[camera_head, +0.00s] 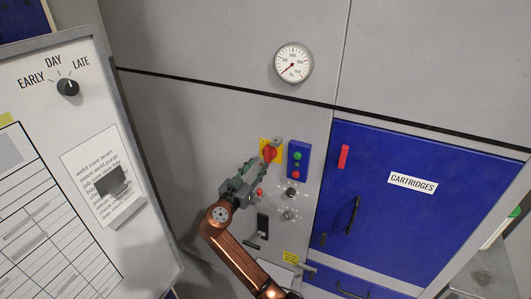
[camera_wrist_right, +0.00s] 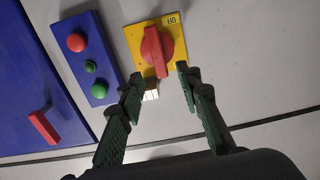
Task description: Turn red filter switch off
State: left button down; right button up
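The red filter switch is a red rotary handle (camera_head: 269,153) on a yellow plate (camera_head: 264,143), mounted on the grey cabinet front. In the right wrist view the red handle (camera_wrist_right: 157,52) points nearly up and down the picture, slightly tilted, on the yellow plate (camera_wrist_right: 133,32). A small partly legible label sits at the plate's upper right corner there. My right gripper (camera_wrist_right: 160,76) is open and empty. Its green fingertips are apart, just short of the handle's near end, with the handle lined up between them. In the head view my right gripper (camera_head: 256,168) partly covers the switch's surroundings. My left gripper is out of view.
A blue button box (camera_head: 298,160) with green and red buttons is close beside the switch. Black knobs (camera_head: 291,192) sit below it. A blue cartridges door (camera_head: 400,205) is at right, a dial gauge (camera_head: 293,63) above, and a whiteboard (camera_head: 70,160) at left.

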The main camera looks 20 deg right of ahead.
aim_at(266, 153)
jog(key=x, duration=0.2)
jog(key=p+x, duration=0.1)
jog(key=x, duration=0.1)
jog(key=r+p+x, duration=0.1)
jog(key=x, duration=0.1)
jog(key=shift+d, duration=0.2)
jog(key=shift+w+d+f, duration=0.1)
jog(key=shift+w+d, duration=0.4)
jog(key=shift+d, duration=0.05)
jog(key=shift+c, duration=0.4)
grip_shut()
